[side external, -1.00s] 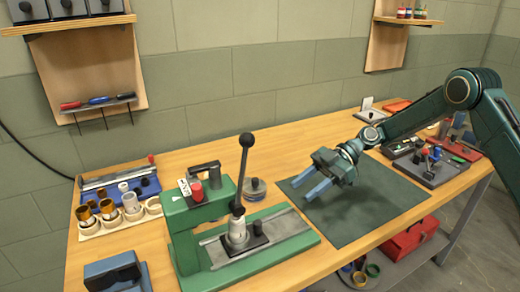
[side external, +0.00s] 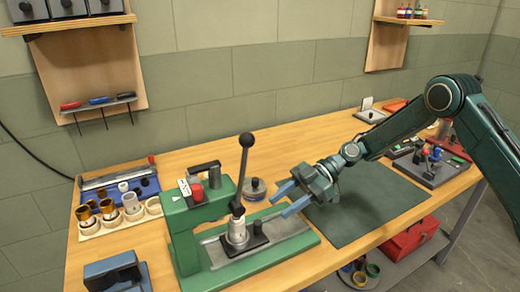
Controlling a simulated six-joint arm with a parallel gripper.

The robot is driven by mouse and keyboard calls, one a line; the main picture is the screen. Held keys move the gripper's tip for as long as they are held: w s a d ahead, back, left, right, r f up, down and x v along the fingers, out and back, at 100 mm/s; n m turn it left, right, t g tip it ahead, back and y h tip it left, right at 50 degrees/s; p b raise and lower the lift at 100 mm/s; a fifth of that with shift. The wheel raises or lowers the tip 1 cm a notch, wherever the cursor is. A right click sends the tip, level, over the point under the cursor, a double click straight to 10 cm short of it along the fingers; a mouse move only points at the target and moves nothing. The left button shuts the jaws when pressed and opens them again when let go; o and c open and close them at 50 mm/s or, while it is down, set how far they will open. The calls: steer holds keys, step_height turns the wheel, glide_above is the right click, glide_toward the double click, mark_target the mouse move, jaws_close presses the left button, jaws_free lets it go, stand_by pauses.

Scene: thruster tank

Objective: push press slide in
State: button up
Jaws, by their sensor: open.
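The green press (side external: 185,243) stands on the wooden bench, left of my arm. Its grey slide (side external: 285,224) lies along the base, with a silver cylindrical part (side external: 237,232) and a small black block (side external: 257,230) on it. I cannot tell whether a finger touches anything.
A dark mat (side external: 365,205) lies under my arm, mostly bare. A round metal piece (side external: 255,188) sits behind the press. A holder with brass and white cups (side external: 118,218) stands at the left, and a blue block (side external: 115,271) at the front left.

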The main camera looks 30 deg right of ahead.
mark_target(259, 222)
steer(key=shift+x, duration=3.3)
steer(key=shift+c, duration=0.4)
jaws_close()
